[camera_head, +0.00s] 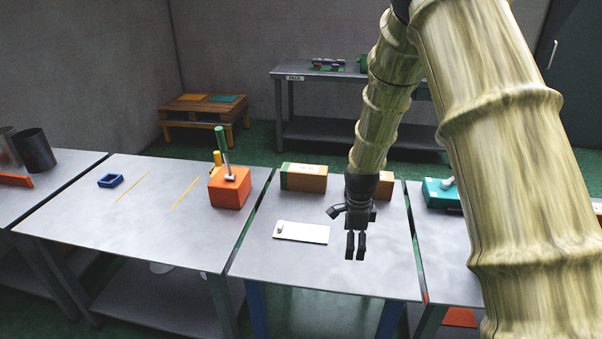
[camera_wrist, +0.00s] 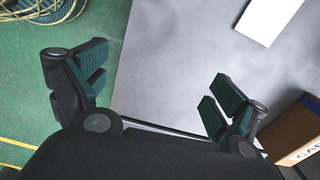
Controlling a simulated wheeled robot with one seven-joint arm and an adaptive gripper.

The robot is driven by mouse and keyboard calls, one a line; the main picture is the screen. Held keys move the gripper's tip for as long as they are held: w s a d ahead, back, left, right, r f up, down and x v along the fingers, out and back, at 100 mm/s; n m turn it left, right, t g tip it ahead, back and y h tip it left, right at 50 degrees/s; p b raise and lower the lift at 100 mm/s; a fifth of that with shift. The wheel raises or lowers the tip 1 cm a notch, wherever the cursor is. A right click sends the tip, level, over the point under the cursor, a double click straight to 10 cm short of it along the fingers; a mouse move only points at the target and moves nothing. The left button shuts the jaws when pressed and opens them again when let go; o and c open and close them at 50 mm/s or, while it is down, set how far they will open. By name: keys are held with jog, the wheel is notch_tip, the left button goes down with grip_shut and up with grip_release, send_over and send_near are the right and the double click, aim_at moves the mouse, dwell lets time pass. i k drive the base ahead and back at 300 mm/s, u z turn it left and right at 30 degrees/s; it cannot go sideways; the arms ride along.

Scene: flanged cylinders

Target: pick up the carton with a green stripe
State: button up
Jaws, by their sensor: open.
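The carton with a green stripe (camera_head: 308,178) is a brown box at the back of the middle table. Its green band is at its left end. A second brown carton (camera_head: 385,185) stands to its right, partly hidden behind my arm. My gripper (camera_head: 355,246) points down, in front of and to the right of the striped carton, apart from it. In the wrist view my gripper (camera_wrist: 156,88) is open, with nothing between its fingers. A carton with lettering (camera_wrist: 292,132) shows at the right edge there; I cannot tell which one.
A white plate (camera_head: 301,233) with a small object on it lies on the middle table (camera_head: 290,268), in front of the striped carton. An orange box (camera_head: 230,190) with a green-topped handle is on the left table. A teal box (camera_head: 437,193) is on the right table.

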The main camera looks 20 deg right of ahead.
aim_at(295, 176)
jog(key=i, duration=1.65)
